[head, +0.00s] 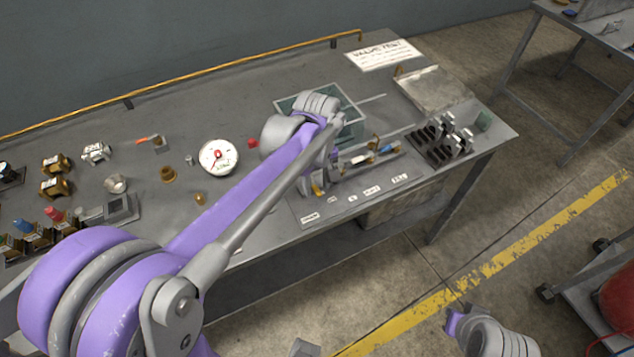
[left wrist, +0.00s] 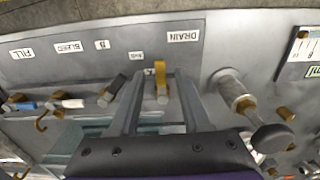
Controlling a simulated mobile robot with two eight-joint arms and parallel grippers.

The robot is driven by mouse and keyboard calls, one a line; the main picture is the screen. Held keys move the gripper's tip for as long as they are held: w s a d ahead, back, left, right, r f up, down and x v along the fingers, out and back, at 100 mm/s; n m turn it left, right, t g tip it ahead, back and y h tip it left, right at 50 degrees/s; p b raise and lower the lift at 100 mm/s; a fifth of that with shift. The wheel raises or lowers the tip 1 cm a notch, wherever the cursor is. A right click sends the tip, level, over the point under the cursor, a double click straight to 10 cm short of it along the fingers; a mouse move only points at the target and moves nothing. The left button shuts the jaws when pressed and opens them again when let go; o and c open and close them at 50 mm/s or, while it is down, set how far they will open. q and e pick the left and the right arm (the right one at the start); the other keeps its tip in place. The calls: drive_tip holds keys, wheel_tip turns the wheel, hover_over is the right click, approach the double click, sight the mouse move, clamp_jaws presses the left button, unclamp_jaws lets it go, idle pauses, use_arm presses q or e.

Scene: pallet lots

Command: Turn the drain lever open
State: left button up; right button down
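The yellow lever (left wrist: 161,84) stands on the valve panel just by the DRAIN label (left wrist: 184,36) in the left wrist view. My left gripper (left wrist: 160,78) is open, with one finger on each side of this lever and a gap showing on both sides. In the head view the yellow lever (head: 318,188) shows only in part, and my left wrist hides much of the panel around it. I cannot tell the left fingertips' height over the panel. My right gripper is not in view; only part of my right arm shows at the bottom right.
Dark (left wrist: 112,88), white (left wrist: 68,103) and blue (left wrist: 20,105) handles stand in a row beside the lever. A pipe fitting with a round dark end (left wrist: 238,98) stands close to the other finger. A green-edged tray (head: 352,100) lies behind my wrist. A white gauge (head: 218,157) lies left.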

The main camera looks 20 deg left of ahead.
sight(317, 190)
use_arm(q)
drive_tip(key=shift+r, duration=0.1)
wheel_tip(317, 190, up, 11)
drive_tip(key=shift+p, duration=0.4)
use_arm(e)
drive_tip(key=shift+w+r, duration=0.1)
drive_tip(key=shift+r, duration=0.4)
use_arm(q)
drive_tip(key=shift+f, duration=0.2)
drive_tip(key=s+f+m+t, duration=0.2)
drive_tip(key=s+f+m, duration=0.3)
drive_tip(key=s, duration=0.3)
drive_tip(key=s+d+f+m+t+p, duration=0.1)
drive_tip(key=s+f+m+t, duration=0.2)
drive_tip(key=s+f+m, duration=0.2)
drive_tip(key=s+f, duration=0.1)
drive_tip(key=s, duration=0.1)
drive_tip(key=shift+s, duration=0.4)
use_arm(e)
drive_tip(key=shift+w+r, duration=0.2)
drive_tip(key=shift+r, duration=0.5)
use_arm(q)
drive_tip(key=shift+f, duration=0.1)
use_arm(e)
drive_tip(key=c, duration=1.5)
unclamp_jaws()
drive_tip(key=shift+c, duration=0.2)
